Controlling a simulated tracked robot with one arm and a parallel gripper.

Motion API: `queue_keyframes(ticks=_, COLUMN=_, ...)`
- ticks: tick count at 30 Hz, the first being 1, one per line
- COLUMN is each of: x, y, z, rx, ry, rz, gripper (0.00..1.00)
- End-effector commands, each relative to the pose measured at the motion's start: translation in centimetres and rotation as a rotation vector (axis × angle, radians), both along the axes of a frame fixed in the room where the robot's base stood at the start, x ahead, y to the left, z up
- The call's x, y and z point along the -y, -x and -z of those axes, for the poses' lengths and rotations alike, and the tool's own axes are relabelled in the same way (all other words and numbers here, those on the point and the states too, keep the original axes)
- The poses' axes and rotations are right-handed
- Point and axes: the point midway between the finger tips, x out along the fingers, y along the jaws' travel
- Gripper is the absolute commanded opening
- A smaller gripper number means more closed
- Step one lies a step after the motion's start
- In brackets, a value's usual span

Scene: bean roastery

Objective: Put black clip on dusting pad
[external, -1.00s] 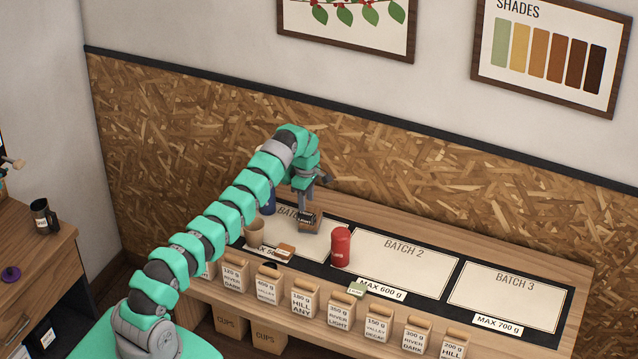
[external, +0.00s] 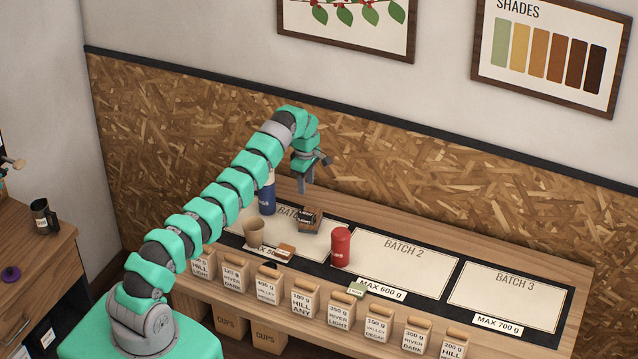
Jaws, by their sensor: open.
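My gripper (external: 307,182) is open and raised above the back part of the Batch 1 area. Below it, apart from it, a small brown block (external: 310,225) stands on the pale mat with a dark piece (external: 305,214) on its top. The dark piece may be the black clip, but it is too small to tell. A small flat brown-and-pale pad (external: 286,251) lies at the front edge of the Batch 1 mat, right of a paper cup. I cannot tell which of these is the dusting pad.
A blue bottle (external: 267,195) stands left of my gripper. A brown cup (external: 254,232) and a red canister (external: 341,247) stand on the bench. Several labelled bean boxes (external: 338,309) line its front, with a small pale green item (external: 357,290) there. The Batch 2 (external: 405,262) and Batch 3 (external: 510,292) mats are mostly clear.

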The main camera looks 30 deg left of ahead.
Motion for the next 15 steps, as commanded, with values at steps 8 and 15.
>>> queue_keyframes(ticks=8, x=-0.7, y=-1.8, z=-8.9, rx=0.139, ry=0.001, rz=0.149, gripper=0.43)
queue_keyframes(ticks=15, x=-1.5, y=-2.1, z=-17.7, rx=0.276, ry=-0.024, rz=0.312, gripper=0.43)
